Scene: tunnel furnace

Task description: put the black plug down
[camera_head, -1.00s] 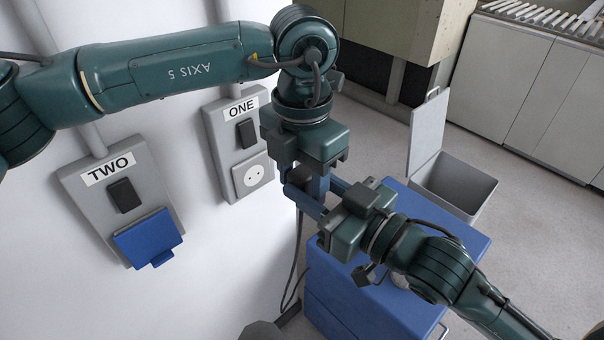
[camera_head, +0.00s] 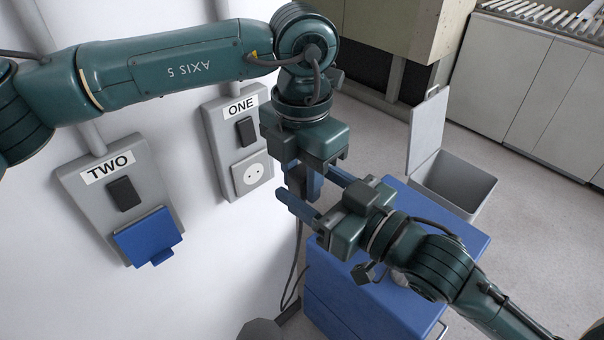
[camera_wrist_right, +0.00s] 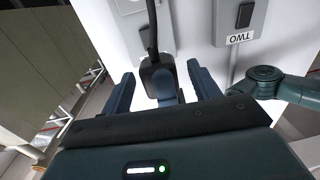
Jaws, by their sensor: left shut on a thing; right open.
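The black plug (camera_wrist_right: 157,75) shows in the right wrist view between my right fingers, with its black cable running away from it. It is mostly hidden behind the grippers in the head view. My left gripper (camera_head: 303,184) points down and is shut on the plug. My right gripper (camera_head: 307,182) comes from the right, with its blue fingers spread on either side of the plug and the left fingers. It also shows in the right wrist view (camera_wrist_right: 160,72), open, with gaps beside the plug.
Socket panel ONE (camera_head: 236,145) has an uncovered round socket. Panel TWO (camera_head: 118,190) has a blue flap (camera_head: 148,236) over its lower part. A blue cabinet (camera_head: 450,228) stands below my right arm. A grey bin (camera_head: 455,185) with a raised lid is behind it.

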